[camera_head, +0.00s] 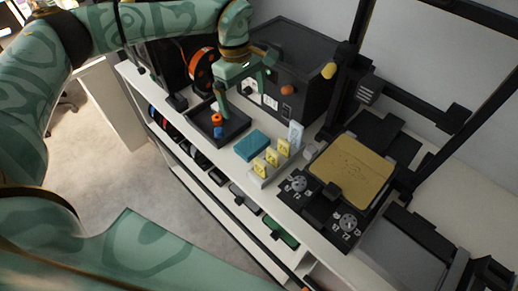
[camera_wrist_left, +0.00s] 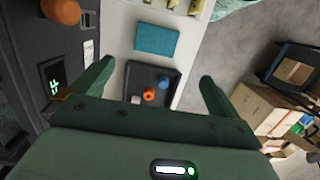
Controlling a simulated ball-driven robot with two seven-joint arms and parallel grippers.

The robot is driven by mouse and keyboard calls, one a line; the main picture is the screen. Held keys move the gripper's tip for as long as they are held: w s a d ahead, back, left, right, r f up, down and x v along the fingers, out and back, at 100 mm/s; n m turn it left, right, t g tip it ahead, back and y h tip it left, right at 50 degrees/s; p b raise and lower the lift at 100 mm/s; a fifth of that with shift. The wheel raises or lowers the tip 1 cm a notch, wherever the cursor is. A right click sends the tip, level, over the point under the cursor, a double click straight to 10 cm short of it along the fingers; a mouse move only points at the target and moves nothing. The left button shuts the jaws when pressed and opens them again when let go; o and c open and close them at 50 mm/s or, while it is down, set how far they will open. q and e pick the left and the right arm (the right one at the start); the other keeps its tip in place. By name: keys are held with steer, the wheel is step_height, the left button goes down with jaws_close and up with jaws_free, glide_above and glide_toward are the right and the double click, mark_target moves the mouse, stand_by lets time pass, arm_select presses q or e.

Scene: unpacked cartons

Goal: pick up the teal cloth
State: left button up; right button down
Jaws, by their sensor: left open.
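The teal cloth (camera_head: 251,146) lies as a flat folded rectangle on the white shelf top, between the black tray and a holder with yellow pieces. It also shows in the left wrist view (camera_wrist_left: 156,40), beyond the fingers and unobstructed. My left gripper (camera_head: 244,92) is open with nothing between its fingers. It hangs above the shelf near the black tray and the black box, apart from the cloth. In the left wrist view its two fingers (camera_wrist_left: 157,72) are spread wide, with the tray seen between and below them. My right gripper is not in view.
The black tray (camera_head: 239,126) holds small orange and blue items. A black box (camera_head: 296,62) with an orange knob stands behind the cloth. A pale holder with yellow pieces (camera_head: 272,157) stands close to the cloth. A 3D printer with a gold plate (camera_head: 352,170) stands to the right.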

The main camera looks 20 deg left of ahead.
arm_select(q)
glide_toward(252, 143)
steer(key=shift+s+d+f+b, duration=0.2)
steer(key=shift+f+b, duration=0.1)
steer(key=shift+f, duration=0.3)
steer(key=shift+s+d+f+b, duration=0.15)
steer(key=shift+f+b, duration=0.15)
steer(key=shift+f, duration=0.3)
steer(key=shift+w+f, duration=0.1)
steer(key=shift+f, duration=0.4)
step_height(252, 143, down, 5)
steer(key=shift+w+d+f+b, duration=0.1)
steer(key=shift+d+b, duration=0.05)
steer(key=shift+b, duration=0.25)
steer(key=c, duration=0.7)
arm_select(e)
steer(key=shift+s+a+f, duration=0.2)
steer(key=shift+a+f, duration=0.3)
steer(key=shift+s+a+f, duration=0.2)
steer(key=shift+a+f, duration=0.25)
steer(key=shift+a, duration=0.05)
